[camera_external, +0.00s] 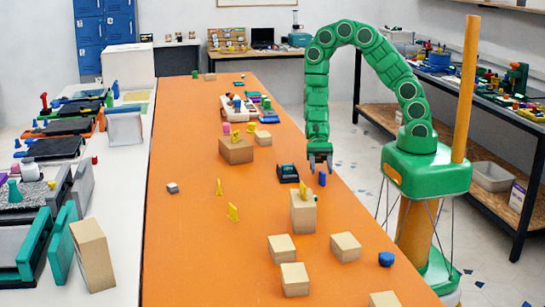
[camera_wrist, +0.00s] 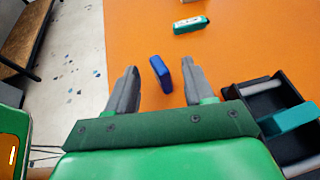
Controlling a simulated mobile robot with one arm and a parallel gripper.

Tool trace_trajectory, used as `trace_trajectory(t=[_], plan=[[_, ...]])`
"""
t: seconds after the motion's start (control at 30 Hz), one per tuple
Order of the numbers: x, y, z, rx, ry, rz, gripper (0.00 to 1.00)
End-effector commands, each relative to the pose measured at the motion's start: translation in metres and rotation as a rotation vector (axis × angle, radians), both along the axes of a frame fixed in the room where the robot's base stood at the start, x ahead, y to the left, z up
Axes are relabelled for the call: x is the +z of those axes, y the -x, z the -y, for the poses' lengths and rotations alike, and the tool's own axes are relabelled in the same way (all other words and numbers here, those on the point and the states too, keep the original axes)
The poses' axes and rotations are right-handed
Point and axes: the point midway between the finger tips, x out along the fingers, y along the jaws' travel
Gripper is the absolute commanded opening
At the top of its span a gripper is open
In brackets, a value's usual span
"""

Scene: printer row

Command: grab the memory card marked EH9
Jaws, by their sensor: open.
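A small blue block-like piece (camera_external: 322,179) stands near the right edge of the orange table, just below my gripper (camera_external: 319,166). In the wrist view the blue piece (camera_wrist: 161,74) shows between the two grey fingers of my gripper (camera_wrist: 159,68), with a gap on both sides. My gripper is open and holds nothing. A green piece with a pale label (camera_wrist: 190,25) lies beyond it in the wrist view. No lettering is readable, so I cannot tell which piece is marked EH9.
A black device (camera_external: 287,173) sits left of my gripper; in the wrist view it holds a teal part (camera_wrist: 290,118). A tall tan box (camera_external: 303,213) stands just in front of the blue piece. The table's left front is clear.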

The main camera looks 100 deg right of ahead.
Motion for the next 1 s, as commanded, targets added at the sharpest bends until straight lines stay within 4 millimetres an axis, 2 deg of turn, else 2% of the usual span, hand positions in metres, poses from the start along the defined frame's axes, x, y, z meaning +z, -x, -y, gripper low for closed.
trace_trajectory(t=[0.13, 0.4, 0.77, 1.0], plan=[[-0.0033, -0.0013, -0.008, 0.001, 0.0, 0.001, 0.52], [-0.0039, -0.002, -0.0087, 0.0, 0.002, 0.002, 0.52], [-0.0038, -0.002, -0.0086, 0.0, 0.002, 0.002, 0.0], [-0.0038, -0.002, -0.0086, 0.001, 0.002, 0.001, 0.0]])
